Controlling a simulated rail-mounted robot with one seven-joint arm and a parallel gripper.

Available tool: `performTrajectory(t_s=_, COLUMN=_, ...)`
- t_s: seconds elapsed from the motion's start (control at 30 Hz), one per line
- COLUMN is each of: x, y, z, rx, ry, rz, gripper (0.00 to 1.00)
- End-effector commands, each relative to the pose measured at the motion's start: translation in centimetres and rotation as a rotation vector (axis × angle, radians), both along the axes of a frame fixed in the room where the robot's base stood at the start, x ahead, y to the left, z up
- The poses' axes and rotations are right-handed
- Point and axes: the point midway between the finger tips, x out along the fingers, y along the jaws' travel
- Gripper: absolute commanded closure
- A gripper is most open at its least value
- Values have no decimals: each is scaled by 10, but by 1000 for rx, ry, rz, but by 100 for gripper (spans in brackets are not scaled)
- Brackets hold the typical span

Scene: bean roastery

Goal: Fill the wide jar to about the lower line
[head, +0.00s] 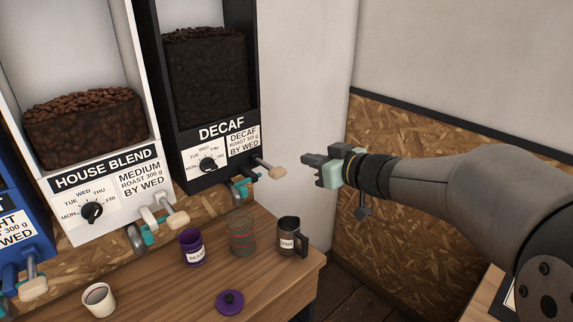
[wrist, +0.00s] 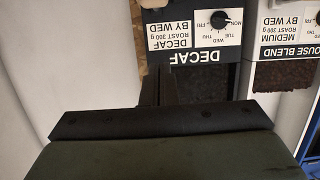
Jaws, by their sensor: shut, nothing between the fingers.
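A see-through jar with coloured lines around it (head: 242,237) stands on the wooden counter below the decaf dispenser. It looks like the wide jar; its contents are too small to make out. My gripper (head: 309,169) is shut and empty. It is in the air to the right of the decaf dispenser's handle (head: 277,173), above and to the right of the jar. In the wrist view my gripper's fingers (wrist: 158,88) point at the decaf dispenser's front (wrist: 190,42).
A purple labelled cup (head: 192,247), a metal labelled mug (head: 289,235), a purple lid (head: 230,302) and a white cup (head: 99,299) are on the counter (head: 165,300). The house blend dispenser (head: 110,175) and a blue dispenser (head: 18,235) stand to the left.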

Motion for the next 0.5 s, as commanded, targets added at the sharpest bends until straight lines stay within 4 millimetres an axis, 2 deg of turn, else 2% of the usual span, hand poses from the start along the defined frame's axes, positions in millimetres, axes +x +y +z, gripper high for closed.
performTrajectory(t_s=0.3, x=2, y=2, z=-1, rx=0, ry=0, rz=-2, gripper=100)
performTrajectory(t_s=0.5, x=20, y=18, z=-7, rx=1, ry=2, rz=0, gripper=100)
